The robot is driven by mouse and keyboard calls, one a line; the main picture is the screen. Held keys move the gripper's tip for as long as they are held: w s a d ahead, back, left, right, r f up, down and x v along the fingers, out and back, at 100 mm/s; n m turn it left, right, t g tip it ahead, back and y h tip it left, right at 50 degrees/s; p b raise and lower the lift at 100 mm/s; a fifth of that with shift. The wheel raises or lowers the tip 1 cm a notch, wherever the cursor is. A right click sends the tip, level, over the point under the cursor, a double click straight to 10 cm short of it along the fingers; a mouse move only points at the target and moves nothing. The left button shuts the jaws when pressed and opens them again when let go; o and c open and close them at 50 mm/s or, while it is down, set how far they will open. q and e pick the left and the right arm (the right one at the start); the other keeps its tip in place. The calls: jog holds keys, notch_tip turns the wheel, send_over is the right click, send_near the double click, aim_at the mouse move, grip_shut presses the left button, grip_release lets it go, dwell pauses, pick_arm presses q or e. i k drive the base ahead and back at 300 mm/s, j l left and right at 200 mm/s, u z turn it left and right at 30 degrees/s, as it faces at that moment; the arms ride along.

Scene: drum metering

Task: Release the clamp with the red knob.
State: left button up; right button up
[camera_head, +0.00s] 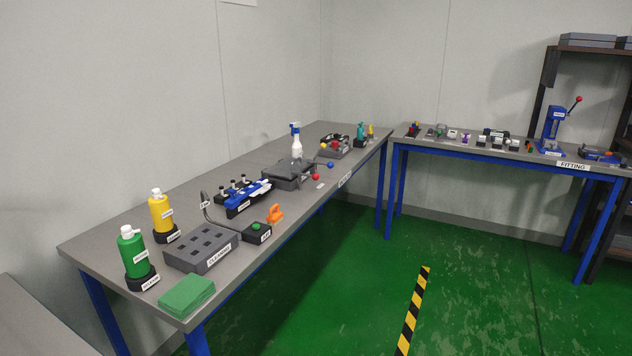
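A red ball knob (316,177) sits at the front edge of a dark grey fixture (283,177) in the middle of the left workbench. A blue ball knob (330,165) sticks out beside it. The clamp bodies are too small to make out, so I cannot tell whether they are shut. A farther fixture (335,153) carries a yellow knob (323,146) and another small red knob (334,146). Neither of my grippers is in view.
A blue press (551,130) stands on the fitting bench. The green floor (350,290) in front is largely clear.

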aim_at(315, 176)
jog(key=i+l+u, duration=0.15)
jog(key=i+l, duration=0.2)
jog(key=i, duration=0.2)
jog(key=i+l+u, duration=0.2)
jog(key=i+l, duration=0.2)
jog(key=i, duration=0.15)
jog(key=i+l+u, duration=0.15)
jog(key=i+l, duration=0.35)
jog(key=i+l+u, duration=0.15)
jog(key=i+l, duration=0.4)
jog(key=i+l+u, duration=0.15)
jog(key=i+l, duration=0.3)
jog(key=l, duration=0.15)
jog(key=i+l+u, duration=0.2)
jog(key=i+l, duration=0.2)
jog(key=l, duration=0.25)
